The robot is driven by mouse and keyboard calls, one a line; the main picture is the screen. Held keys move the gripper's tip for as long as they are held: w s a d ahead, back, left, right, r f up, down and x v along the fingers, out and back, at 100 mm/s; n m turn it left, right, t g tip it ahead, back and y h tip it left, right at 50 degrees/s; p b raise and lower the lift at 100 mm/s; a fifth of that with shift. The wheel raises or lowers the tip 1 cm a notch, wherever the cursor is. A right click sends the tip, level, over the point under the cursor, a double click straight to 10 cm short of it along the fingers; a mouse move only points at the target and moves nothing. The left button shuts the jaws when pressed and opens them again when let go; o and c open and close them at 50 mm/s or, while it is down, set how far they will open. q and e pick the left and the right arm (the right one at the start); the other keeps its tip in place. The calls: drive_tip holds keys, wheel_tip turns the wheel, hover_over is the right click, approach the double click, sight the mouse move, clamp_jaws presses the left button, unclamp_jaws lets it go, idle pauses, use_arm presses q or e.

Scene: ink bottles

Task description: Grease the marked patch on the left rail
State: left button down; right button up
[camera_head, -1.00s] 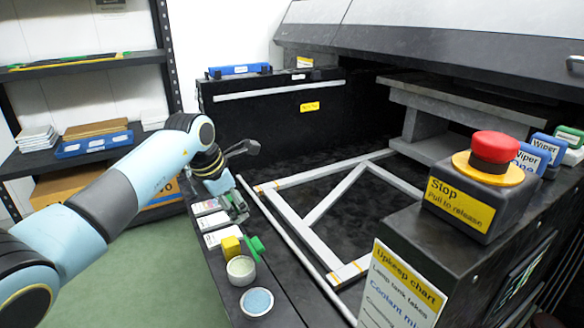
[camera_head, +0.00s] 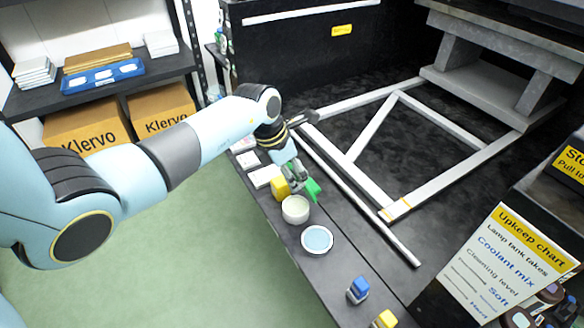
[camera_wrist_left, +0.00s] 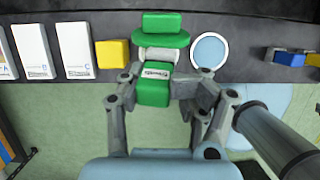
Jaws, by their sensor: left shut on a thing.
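My left gripper (camera_head: 294,177) hangs over the near ledge, beside the yellow block (camera_head: 281,188) and the cream tub (camera_head: 296,209). A green piece (camera_head: 312,190) shows at its far side. In the left wrist view, my left gripper (camera_wrist_left: 165,88) is shut on a labelled green block (camera_wrist_left: 155,92). A pale round part and a green flange (camera_wrist_left: 160,38) lie beyond it; I cannot tell if all are one piece. The left rail (camera_head: 345,163) is a pale bar on the black bed, with an orange-yellow marked patch (camera_head: 397,210) at its near end. My right gripper is not in view.
A blue-topped round tin (camera_head: 317,239), white boxes (camera_head: 264,176), and a small blue block (camera_head: 358,289) stand on the ledge. A pale rod (camera_head: 365,208) runs between ledge and rail. The upkeep chart (camera_head: 508,262) stands at right. The bed inside the frame is clear.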

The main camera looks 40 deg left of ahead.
use_arm(q)
drive_tip(key=shift+s+d+f+b, duration=0.1)
drive_tip(key=shift+s+f+b, duration=0.15)
drive_tip(key=shift+f, duration=0.2)
drive_tip(key=shift+s+d+f+b, duration=0.15)
drive_tip(key=shift+f+b, duration=0.1)
drive_tip(key=shift+f, duration=0.2)
drive_tip(key=b+x, duration=0.3)
drive_tip(key=x, duration=0.1)
drive_tip(key=shift+s+a+f, duration=0.2)
drive_tip(key=shift+s+a, duration=0.1)
drive_tip(key=shift+a, duration=0.05)
drive_tip(key=shift+f+b, duration=0.25)
drive_tip(key=shift+b, duration=0.25)
drive_tip(key=shift+w+a+r, duration=0.1)
drive_tip(key=shift+f, duration=0.25)
drive_tip(key=shift+f+b, duration=0.3)
drive_tip(key=shift+b, duration=0.1)
drive_tip(key=shift+f, duration=0.1)
